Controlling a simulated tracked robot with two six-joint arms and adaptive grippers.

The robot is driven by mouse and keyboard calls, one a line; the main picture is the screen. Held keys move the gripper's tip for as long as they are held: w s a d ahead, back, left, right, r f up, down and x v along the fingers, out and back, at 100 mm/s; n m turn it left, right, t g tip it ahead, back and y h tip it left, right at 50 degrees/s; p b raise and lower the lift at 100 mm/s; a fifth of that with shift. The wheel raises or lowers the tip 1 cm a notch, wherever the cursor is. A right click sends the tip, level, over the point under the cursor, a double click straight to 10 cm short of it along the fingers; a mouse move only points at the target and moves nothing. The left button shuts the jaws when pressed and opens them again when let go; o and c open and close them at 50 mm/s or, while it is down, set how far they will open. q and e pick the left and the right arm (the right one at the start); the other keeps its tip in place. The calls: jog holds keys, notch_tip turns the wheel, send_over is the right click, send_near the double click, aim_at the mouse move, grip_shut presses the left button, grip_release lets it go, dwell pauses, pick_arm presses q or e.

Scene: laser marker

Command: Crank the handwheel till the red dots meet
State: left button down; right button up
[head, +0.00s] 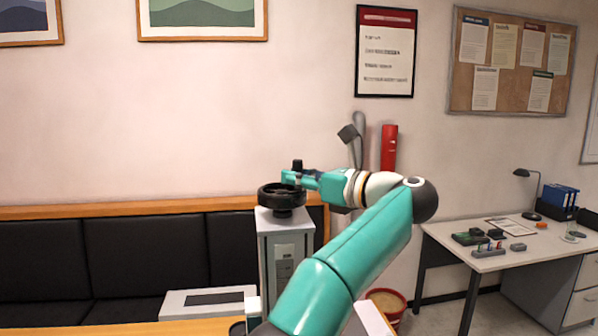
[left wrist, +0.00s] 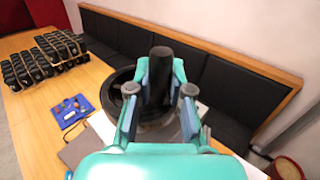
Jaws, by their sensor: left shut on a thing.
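The black handwheel (head: 281,201) sits on top of a grey upright housing (head: 286,240). Its black crank knob (head: 297,164) stands up from the wheel. My left gripper (head: 291,179) reaches in from the right at the knob. In the left wrist view its two teal fingers (left wrist: 160,88) are shut around the upright knob (left wrist: 161,62), and part of the wheel rim (left wrist: 112,90) shows to the left, behind the fingers. No red dots can be made out in either view. My right gripper is not in view.
A black cushioned bench (head: 45,255) runs along the wall. A wooden table (left wrist: 25,110) bears several black parts (left wrist: 45,60) and a blue mat (left wrist: 70,111). A desk (head: 485,240) stands at the right. A red-rimmed bin (head: 388,296) is on the floor.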

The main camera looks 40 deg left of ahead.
pick_arm(q)
jog(key=shift+a+f+n+g, duration=0.1)
jog(key=shift+n+g, duration=0.2)
jog(key=shift+g, duration=0.3)
jog(key=c, duration=1.1)
grip_release()
jog(key=shift+w, duration=0.1)
jog(key=shift+o, duration=0.2)
